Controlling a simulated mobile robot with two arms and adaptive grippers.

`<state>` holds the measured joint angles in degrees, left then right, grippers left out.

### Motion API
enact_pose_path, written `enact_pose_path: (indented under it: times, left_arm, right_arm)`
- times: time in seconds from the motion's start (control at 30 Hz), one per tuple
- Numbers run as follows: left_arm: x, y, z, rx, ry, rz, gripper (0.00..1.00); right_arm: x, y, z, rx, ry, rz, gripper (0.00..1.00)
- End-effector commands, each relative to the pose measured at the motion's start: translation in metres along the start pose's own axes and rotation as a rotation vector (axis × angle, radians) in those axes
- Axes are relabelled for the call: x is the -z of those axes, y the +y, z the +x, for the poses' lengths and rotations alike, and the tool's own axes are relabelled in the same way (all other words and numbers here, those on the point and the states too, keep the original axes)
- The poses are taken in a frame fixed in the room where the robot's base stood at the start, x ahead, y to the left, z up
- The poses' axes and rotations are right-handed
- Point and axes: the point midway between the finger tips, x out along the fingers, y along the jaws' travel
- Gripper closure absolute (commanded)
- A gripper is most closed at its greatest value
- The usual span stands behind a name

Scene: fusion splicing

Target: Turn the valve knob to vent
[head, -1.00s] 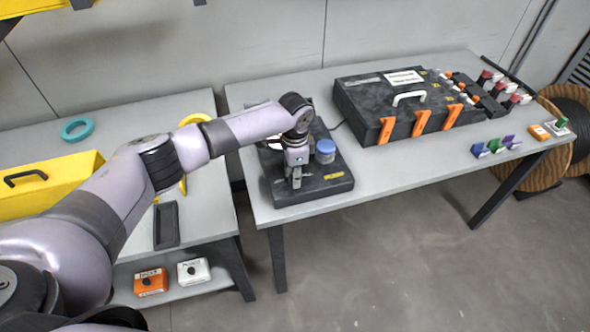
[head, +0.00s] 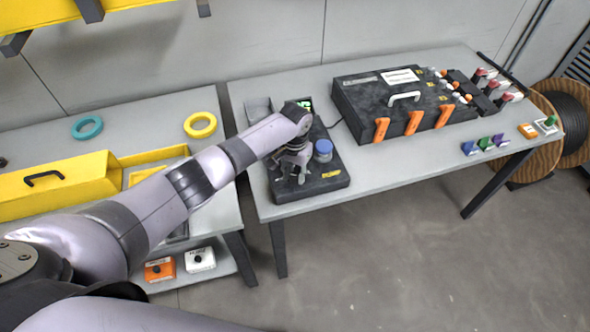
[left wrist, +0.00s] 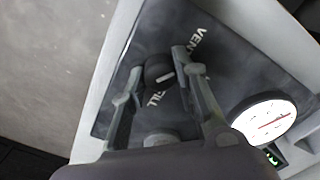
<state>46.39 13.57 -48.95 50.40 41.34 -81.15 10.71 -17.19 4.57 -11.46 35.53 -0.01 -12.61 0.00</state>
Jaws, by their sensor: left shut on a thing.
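The valve knob (left wrist: 158,71) is small, round and black with a short white mark. In the left wrist view it sits on a dark panel (left wrist: 225,65) with the printed word VENT (left wrist: 197,40) to its upper right and FILL (left wrist: 154,98) just below. The white mark points roughly rightward, between the two words. My left gripper (left wrist: 156,78) has a finger on either side of the knob and is shut on it. In the head view the left gripper (head: 291,170) is low over the black unit (head: 318,186) and hides the knob. My right gripper is out of view.
A round white gauge (left wrist: 265,118) stands beside the knob. A blue-lidded jar (head: 323,148) is right of the gripper. A black case with orange latches (head: 408,105) lies farther right.

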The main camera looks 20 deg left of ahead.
Motion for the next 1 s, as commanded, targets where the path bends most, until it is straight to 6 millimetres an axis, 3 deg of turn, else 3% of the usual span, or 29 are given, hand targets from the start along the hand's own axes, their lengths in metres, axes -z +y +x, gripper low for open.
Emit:
enact_pose_path:
  times: [0.7,0.73,1.0]
  left_arm:
    - [0.0012,-0.0013,-0.0012,0.001,0.003,-0.073,1.00]
    - [0.0012,-0.0013,-0.0012,0.001,0.004,-0.073,0.71]
    - [0.0007,-0.0006,-0.0006,0.001,0.002,-0.072,0.53]
  right_arm:
    - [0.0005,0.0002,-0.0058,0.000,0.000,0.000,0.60]
    - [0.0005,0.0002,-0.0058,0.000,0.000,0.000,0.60]
    - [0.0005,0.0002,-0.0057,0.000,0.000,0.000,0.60]
